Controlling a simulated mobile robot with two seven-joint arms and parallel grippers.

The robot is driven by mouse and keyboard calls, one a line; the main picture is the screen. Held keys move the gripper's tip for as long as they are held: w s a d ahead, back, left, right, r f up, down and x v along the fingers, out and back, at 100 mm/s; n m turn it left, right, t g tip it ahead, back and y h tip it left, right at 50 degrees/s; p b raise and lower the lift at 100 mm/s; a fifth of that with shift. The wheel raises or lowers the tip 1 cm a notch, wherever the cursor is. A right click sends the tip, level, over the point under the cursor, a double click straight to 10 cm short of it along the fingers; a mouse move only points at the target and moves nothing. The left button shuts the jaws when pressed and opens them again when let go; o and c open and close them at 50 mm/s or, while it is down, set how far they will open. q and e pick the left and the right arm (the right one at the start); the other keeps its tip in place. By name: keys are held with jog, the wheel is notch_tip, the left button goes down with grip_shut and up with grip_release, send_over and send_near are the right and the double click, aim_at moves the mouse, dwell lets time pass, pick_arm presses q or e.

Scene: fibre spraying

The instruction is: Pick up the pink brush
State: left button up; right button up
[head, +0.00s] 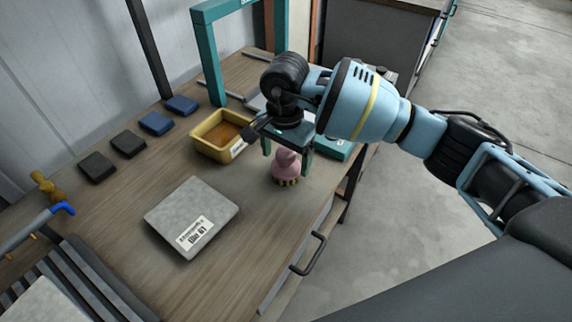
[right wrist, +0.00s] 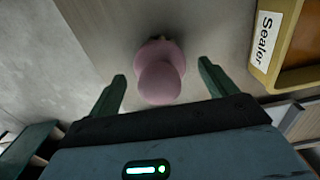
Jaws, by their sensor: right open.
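The pink brush (head: 287,166) stands upright on the wooden table near its right edge, with tan bristles at its base. My right gripper (head: 286,157) is above and around its top in the head view, with the fingers pointing down. In the right wrist view the pink brush (right wrist: 160,72) shows between the two open fingers of the gripper (right wrist: 162,82), with a gap on each side. The fingers do not appear to touch it. My left gripper is not in view.
A yellow tray (head: 201,146) labelled Sealer stands left of the gripper. A grey labelled plate (head: 190,215) lies nearer on the table (head: 130,195). Dark and blue blocks (head: 128,144) line the back. A teal frame (head: 207,55) rises behind. Bare floor lies to the right.

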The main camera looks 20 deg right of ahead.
jog(key=shift+f, duration=0.7)
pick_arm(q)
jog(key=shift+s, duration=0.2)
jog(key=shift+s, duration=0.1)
pick_arm(e)
jog(key=shift+c, duration=0.3)
jog(key=shift+c, duration=1.2)
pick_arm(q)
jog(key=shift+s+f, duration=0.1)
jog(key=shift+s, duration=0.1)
pick_arm(e)
jog(key=c, duration=0.8)
jog(key=shift+r, duration=0.1)
jog(key=shift+r, duration=0.55)
jog(key=shift+s+d+r, duration=0.15)
jog(key=shift+s+r, duration=0.05)
jog(key=shift+r, duration=0.9)
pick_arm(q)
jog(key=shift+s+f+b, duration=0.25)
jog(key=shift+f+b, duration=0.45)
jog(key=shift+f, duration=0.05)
pick_arm(e)
jog(key=s+d, duration=0.3)
jog(key=s, duration=0.4)
jog(key=s+d+r, duration=0.1)
jog(key=s+d, duration=0.2)
jog(key=s, duration=0.4)
jog(key=shift+s+r, duration=0.2)
